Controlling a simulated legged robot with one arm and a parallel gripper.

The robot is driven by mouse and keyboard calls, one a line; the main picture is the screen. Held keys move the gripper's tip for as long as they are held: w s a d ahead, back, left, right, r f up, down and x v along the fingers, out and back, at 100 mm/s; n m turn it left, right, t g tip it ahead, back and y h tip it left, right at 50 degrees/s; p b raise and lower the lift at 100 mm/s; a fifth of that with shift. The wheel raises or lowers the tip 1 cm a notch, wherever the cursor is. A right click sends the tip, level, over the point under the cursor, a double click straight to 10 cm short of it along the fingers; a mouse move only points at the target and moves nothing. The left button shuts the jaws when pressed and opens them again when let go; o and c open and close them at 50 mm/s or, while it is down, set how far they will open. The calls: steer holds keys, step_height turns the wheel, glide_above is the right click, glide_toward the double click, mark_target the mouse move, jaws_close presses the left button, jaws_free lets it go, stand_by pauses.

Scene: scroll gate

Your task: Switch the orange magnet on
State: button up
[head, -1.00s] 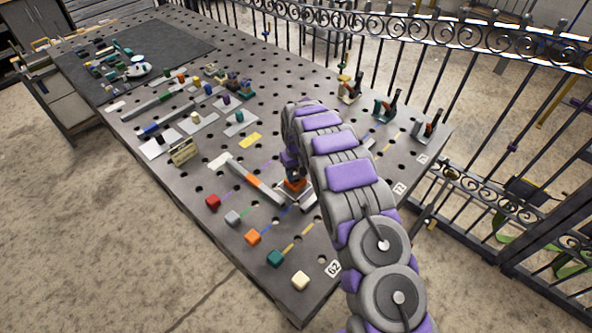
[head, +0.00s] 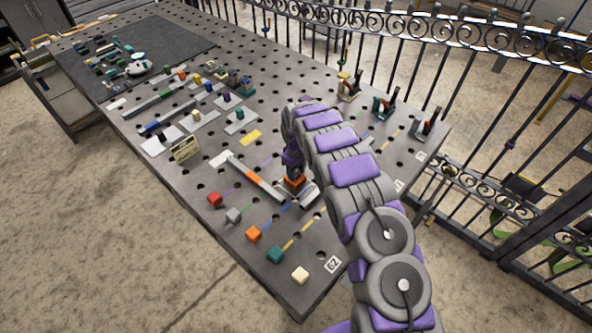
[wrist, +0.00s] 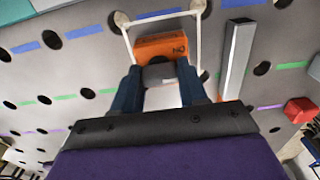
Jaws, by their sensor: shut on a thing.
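The orange magnet (head: 294,183) is a small orange block with a dark top, on the metal table near its front right. In the wrist view the magnet (wrist: 165,44) shows an orange face with a dark mark, and a grey knob (wrist: 158,73) on the side towards me. My gripper (head: 292,163) comes down on it from above. In the wrist view my gripper (wrist: 158,82) has its dark blue fingers on either side of the knob, shut on it. The knob's far side and its exact switch position are hidden.
Red (head: 214,199), grey, orange (head: 254,234), teal and cream cubes line the front edge. Upright clamps (head: 383,107) and an iron fence stand behind.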

steer(key=o, duration=1.1)
steer(key=shift+c, duration=0.2)
steer(key=shift+r, duration=0.1)
step_height(320, 180, up, 17)
steer(key=shift+p, duration=0.4)
steer(key=shift+w+a, duration=0.1)
